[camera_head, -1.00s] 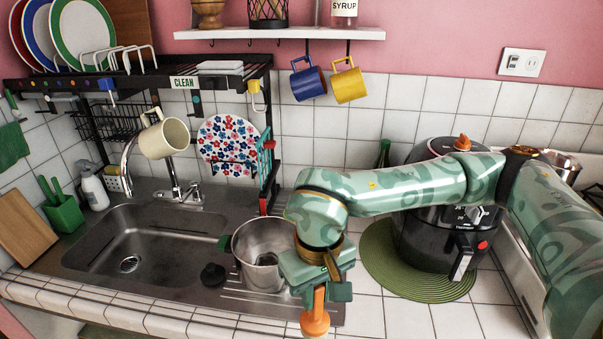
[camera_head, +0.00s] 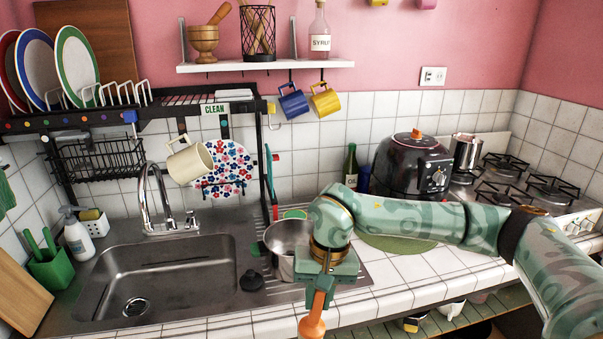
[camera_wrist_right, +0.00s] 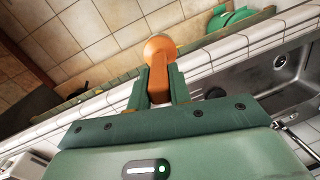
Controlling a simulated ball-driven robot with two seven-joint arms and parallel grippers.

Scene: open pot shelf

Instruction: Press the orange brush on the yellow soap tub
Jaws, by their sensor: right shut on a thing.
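My right gripper (camera_head: 318,296) is shut on the orange brush (camera_head: 313,323). It holds the brush pointing down, in front of the steel pot and near the counter's front edge. The brush's lower end is cut off by the frame in the head view. In the right wrist view the orange brush (camera_wrist_right: 159,55) sits between the two green fingers (camera_wrist_right: 158,92), its round end pointing away from the palm. I cannot make out a yellow soap tub for sure in either view. My left gripper is not in view.
The steel pot (camera_head: 284,240) stands right of the sink (camera_head: 165,275), with a black stopper (camera_head: 251,281) beside it. An air fryer (camera_head: 411,165) stands behind my arm. A lower shelf (camera_head: 500,305) holds several partly hidden things.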

